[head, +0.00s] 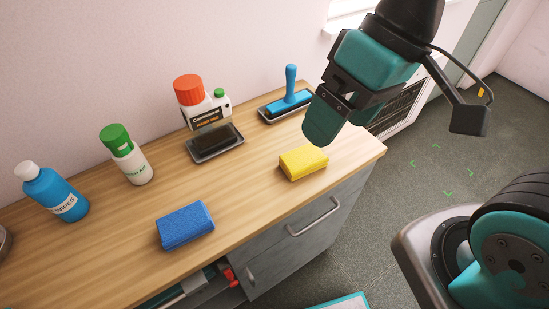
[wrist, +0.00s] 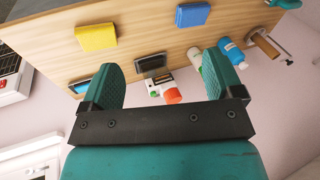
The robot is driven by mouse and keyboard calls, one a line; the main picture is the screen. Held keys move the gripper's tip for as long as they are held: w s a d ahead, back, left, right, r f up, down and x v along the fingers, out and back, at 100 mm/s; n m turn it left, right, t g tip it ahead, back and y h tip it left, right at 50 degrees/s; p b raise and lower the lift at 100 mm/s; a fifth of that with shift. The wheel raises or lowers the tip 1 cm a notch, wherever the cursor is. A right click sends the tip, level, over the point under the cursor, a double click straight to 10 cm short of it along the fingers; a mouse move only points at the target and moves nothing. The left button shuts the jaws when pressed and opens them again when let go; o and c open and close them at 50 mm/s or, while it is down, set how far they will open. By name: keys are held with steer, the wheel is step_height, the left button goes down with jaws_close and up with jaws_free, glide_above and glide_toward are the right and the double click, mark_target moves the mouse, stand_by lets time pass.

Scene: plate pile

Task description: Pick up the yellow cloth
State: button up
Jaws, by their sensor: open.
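A yellow folded cloth (head: 304,162) lies on the wooden counter (head: 250,215) near its right end, close to the front edge. It also shows in the wrist view (wrist: 96,37), at the upper left. A blue folded cloth (head: 185,226) lies on the counter to its left. My gripper (head: 335,125) hangs above the counter, up and to the right of the yellow cloth and apart from it. In the wrist view my gripper (wrist: 165,80) shows its two teal fingers spread wide with nothing between them.
Behind the cloths stand a dark block on a grey tray (head: 216,153), a red-capped white container (head: 203,103), a green-capped bottle (head: 126,155) and a blue bottle (head: 55,192). A blue-handled tool (head: 290,92) rests at the back right. The counter around the yellow cloth is clear.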

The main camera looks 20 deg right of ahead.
steer(key=shift+o, duration=0.8)
steer(key=w+d+f+m+b, duration=0.3)
steer(key=w+f+m, duration=0.3)
steer(key=w+m, duration=0.4)
steer(key=shift+w+f+g+b, duration=0.2)
steer(key=shift+f+g+b, duration=0.15)
steer(key=shift+b, duration=0.2)
steer(key=m+b, duration=0.3)
steer(key=m, duration=0.8)
glide_toward(305, 156)
steer(key=x, duration=0.4)
steer(key=shift+a+f, duration=0.2)
steer(key=shift+a, duration=0.1)
steer(key=shift+p+x, duration=0.5)
steer(key=shift+x, duration=2.5)
steer(key=shift+d+f, duration=0.1)
steer(key=shift+f, duration=0.1)
steer(key=c, duration=1)
